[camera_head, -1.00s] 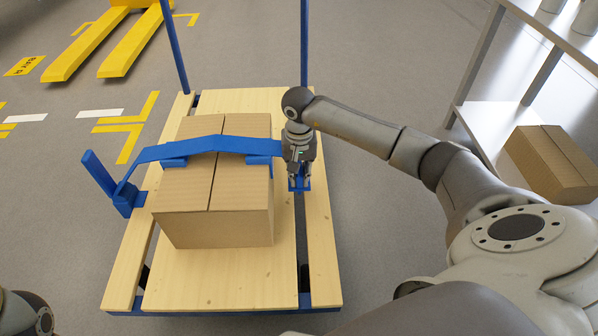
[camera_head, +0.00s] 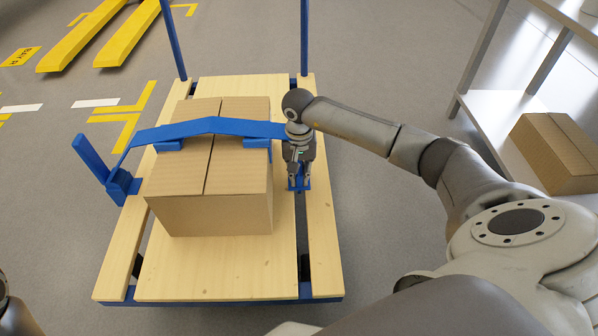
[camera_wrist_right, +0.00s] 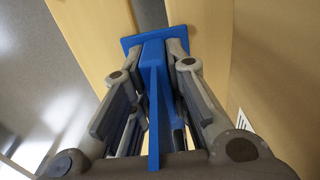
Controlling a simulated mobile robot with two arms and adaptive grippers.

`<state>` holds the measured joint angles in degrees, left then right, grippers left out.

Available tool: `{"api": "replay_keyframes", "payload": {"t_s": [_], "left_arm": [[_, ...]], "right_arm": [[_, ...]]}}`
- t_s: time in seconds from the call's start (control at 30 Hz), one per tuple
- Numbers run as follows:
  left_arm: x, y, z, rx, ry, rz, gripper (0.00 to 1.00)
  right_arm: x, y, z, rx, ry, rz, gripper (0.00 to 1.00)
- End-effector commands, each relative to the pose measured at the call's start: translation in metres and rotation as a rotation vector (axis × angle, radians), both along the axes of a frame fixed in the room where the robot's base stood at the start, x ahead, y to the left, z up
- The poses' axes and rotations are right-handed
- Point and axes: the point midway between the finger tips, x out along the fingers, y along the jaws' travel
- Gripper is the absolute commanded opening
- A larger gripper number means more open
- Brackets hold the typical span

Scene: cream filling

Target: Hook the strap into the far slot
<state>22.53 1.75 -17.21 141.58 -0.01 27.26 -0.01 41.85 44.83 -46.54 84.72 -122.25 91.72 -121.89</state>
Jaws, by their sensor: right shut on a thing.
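The blue strap (camera_head: 218,126) runs across the top of a cardboard box (camera_head: 215,212), over two blue corner pieces. Its left end meets a blue upright holder (camera_head: 92,158) at the cart's left side. My right gripper (camera_head: 299,180) is beyond the box's right side, pointing down over the gap between the cart's planks. It is shut on the strap's blue end piece (camera_wrist_right: 153,75), which stands between its fingers in the right wrist view. A blue plate lies at the fingertips. I cannot tell whether the end is seated in the slot. My left gripper's fingers are not in view.
The wooden cart deck (camera_head: 220,280) has bare room in front of the box. Two blue posts (camera_head: 304,40) rise at its back. A grey shelf with another cardboard box (camera_head: 560,150) stands at the right. Yellow forks (camera_head: 125,35) lie on the floor at the back left.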

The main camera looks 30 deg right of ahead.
Motion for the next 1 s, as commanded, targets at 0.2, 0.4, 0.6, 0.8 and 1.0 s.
{"api": "replay_keyframes", "payload": {"t_s": [0.2, 0.4, 0.6, 0.8, 1.0], "left_arm": [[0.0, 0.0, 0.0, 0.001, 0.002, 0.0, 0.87], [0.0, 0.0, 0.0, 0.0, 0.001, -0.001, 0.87], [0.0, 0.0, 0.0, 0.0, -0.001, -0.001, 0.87], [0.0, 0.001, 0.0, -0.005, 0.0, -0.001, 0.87], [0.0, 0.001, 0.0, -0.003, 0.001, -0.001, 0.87]], "right_arm": [[0.0, 0.0, 0.0, 0.001, -0.001, 0.0, 0.0], [0.0, 0.0, 0.0, 0.0, 0.0, 0.0, 0.32], [0.0, 0.0, 0.0, 0.0, 0.0, 0.0, 0.41], [0.0, 0.0, 0.001, 0.0, 0.0, 0.0, 0.41], [0.001, 0.0, 0.028, 0.0, -0.004, 0.001, 0.41]]}}
